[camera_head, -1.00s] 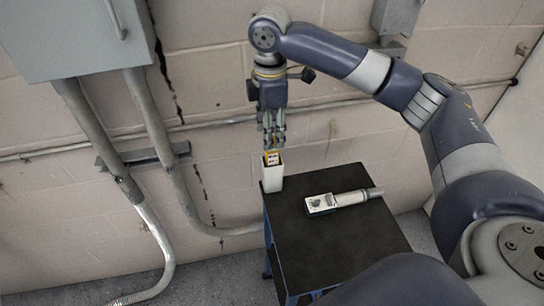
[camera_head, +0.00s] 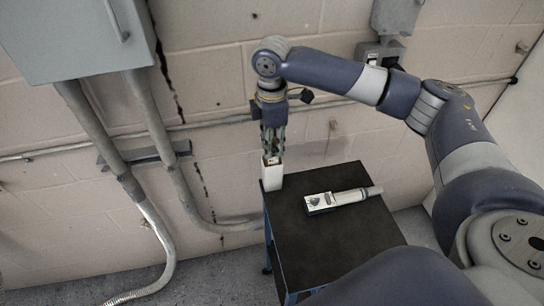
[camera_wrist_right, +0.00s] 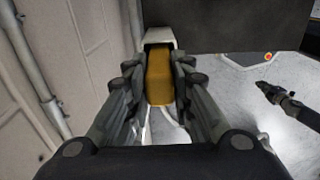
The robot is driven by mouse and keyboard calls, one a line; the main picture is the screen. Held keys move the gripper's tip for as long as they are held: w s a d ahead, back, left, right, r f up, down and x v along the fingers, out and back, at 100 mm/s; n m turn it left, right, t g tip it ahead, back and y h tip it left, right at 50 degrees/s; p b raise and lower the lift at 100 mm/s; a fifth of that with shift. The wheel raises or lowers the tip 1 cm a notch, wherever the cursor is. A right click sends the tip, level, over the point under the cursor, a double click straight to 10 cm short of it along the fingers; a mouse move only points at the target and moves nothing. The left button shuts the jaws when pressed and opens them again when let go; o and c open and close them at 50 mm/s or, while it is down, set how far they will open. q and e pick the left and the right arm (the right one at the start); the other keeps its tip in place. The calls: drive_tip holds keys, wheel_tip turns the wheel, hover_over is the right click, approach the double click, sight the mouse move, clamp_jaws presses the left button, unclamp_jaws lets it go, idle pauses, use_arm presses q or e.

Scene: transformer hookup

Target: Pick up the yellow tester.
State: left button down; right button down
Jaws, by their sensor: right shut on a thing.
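The yellow tester (camera_wrist_right: 159,76) shows in the right wrist view as a yellow-orange block between my right gripper's fingers. In the head view the fingers hide it. My right gripper (camera_head: 272,155) points down at the top of a white upright holder (camera_head: 272,178) at the back left corner of the dark table. The gripper is shut on the tester, with fingers on both sides of it. The white holder's rim also shows at the tester's far end in the wrist view (camera_wrist_right: 158,34). How deep the tester sits in the holder is hidden. My left gripper is not in view.
A light handheld device with a tubular end (camera_head: 343,198) lies on the dark table (camera_head: 335,245). The front of the tabletop is clear. The block wall stands behind, with conduits (camera_head: 152,165) and a grey cabinet (camera_head: 75,35) at the left.

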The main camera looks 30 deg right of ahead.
drive_tip(key=shift+r, duration=0.2)
drive_tip(key=shift+r, duration=0.25)
wheel_tip(320, 180, up, 10)
drive_tip(key=shift+w+f+b, duration=0.1)
drive_tip(key=shift+f+b, duration=0.05)
drive_tip(key=shift+b, duration=0.9)
wheel_tip(320, 180, up, 8)
drive_tip(key=shift+f+p, duration=0.25)
drive_tip(key=shift+p, duration=0.2)
drive_tip(key=shift+a+f, duration=0.1)
